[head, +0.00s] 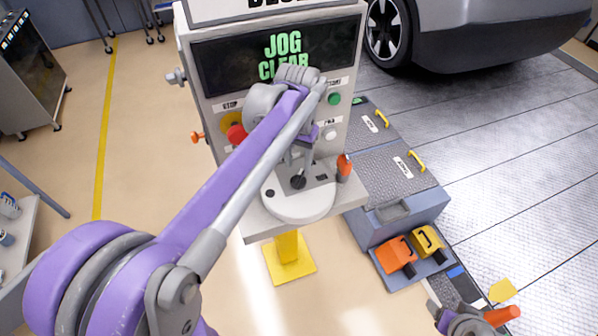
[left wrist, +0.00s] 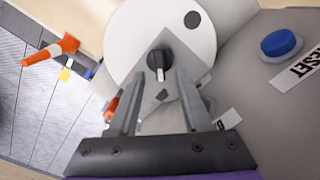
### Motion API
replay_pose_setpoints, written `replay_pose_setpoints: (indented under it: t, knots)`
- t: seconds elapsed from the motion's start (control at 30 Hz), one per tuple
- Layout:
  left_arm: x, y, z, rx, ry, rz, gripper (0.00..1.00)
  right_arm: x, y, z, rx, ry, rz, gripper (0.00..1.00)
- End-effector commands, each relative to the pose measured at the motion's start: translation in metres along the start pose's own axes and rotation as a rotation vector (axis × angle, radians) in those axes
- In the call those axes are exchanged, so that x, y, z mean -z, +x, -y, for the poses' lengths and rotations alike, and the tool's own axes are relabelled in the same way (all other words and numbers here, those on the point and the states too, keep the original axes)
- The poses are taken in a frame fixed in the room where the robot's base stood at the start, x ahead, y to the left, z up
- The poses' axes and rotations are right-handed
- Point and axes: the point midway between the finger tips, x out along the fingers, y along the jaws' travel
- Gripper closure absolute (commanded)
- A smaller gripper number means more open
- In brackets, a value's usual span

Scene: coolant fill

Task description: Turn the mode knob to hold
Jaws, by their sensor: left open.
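The mode knob (left wrist: 157,60) is a black round knob with a pale pointer line, on a light round plate (left wrist: 120,50). In the left wrist view the line points down toward my gripper, near a dark mark on the plate. The knob also shows in the head view (head: 298,182) on the console's shelf. My left gripper (left wrist: 157,78) is open, with one finger to each side of the knob's lower part; I cannot tell whether they touch it. In the head view my left arm hides part of the console, and the gripper is small there.
The console screen (head: 285,58) reads JOG CLEAR. A red button (head: 237,134), a green button (head: 333,99) and an orange-handled lever (head: 344,165) are near the arm. A blue button (left wrist: 281,44) is beside RESET. Orange (head: 397,253) and yellow (head: 428,243) pedals stand right of the console.

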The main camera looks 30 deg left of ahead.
Motion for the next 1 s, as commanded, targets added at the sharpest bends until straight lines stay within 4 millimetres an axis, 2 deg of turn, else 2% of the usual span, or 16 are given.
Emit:
replay_pose_setpoints:
  t: [0.1, 0.23, 0.6, 0.67, 0.9, 1.0]
  knots:
    - [0.0, 0.021, 0.0, 0.0, 0.0, 0.0, 0.51, -0.002, 0.001, 0.0, 0.0, 0.0, 0.002, 0.31]
    - [0.0, 0.034, 0.0, 0.0, 0.0, 0.0, 0.51, -0.002, 0.002, 0.0, 0.0, 0.0, 0.002, 0.31]
    - [0.0, 0.041, 0.0, 0.0, 0.0, -0.001, 0.51, -0.003, 0.002, 0.0, 0.0, 0.0, 0.002, 0.31]
    - [0.0, 0.041, 0.0, 0.0, 0.0, -0.001, 0.58, -0.003, 0.002, 0.0, 0.0, 0.0, 0.002, 0.31]
    - [0.0, 0.041, 0.0, 0.0, 0.0, 0.0, 1.0, -0.003, 0.002, 0.0, 0.0, 0.0, 0.002, 0.31]
    - [0.0, 0.04, 0.0, 0.0, 0.0, 0.0, 1.0, -0.003, 0.002, 0.0, 0.0, 0.0, 0.002, 0.31]
